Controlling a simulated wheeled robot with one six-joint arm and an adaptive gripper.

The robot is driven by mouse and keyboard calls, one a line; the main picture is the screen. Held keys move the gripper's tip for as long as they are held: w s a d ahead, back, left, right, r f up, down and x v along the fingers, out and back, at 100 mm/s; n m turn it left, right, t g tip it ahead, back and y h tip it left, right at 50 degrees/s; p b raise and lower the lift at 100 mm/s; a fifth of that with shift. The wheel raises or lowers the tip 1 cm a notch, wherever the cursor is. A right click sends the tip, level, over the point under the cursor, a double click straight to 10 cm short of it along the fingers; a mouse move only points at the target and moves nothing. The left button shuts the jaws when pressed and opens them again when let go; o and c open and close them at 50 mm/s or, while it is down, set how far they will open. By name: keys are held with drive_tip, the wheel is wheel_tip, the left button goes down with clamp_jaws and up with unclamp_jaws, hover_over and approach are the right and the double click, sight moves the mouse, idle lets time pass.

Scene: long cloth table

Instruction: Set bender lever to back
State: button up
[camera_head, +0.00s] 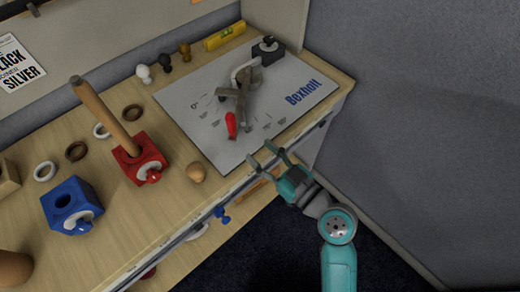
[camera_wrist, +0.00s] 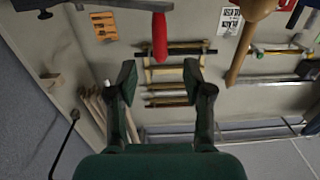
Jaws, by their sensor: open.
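The bender (camera_head: 242,85) stands on a grey plate (camera_head: 185,98) marked "Bexholt" on the bench. Its lever ends in a red handle (camera_head: 231,125) that points toward the bench's front edge. The red handle (camera_wrist: 159,38) also shows in the wrist view, hanging at the top centre, beyond and between the fingertips. My gripper (camera_head: 268,155) is open and empty at the front edge of the plate, apart from the red handle and to its lower right. In the wrist view my gripper (camera_wrist: 162,75) has its two fingers spread, with nothing between them.
A red block (camera_head: 140,160) with a wooden handle, a blue block (camera_head: 72,203), rings and a wooden ball (camera_head: 196,172) stand left of the plate. A yellow level (camera_head: 225,36) and a dark block (camera_head: 268,50) sit behind. A grey partition (camera_head: 430,110) is at right.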

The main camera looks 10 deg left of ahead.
drive_tip(key=shift+d, duration=0.1)
drive_tip(key=c, duration=0.8)
drive_tip(key=shift+w+d+m, duration=0.1)
drive_tip(key=shift+d+m, duration=0.1)
drive_tip(key=shift+m, duration=0.5)
clamp_jaws()
drive_tip(key=m+g+y, duration=0.2)
drive_tip(key=m+g, duration=0.1)
drive_tip(key=m, duration=1.1)
approach(234, 126)
drive_tip(key=x, duration=0.7)
drive_tip(key=shift+w+f, duration=0.1)
drive_tip(key=shift+f, duration=0.05)
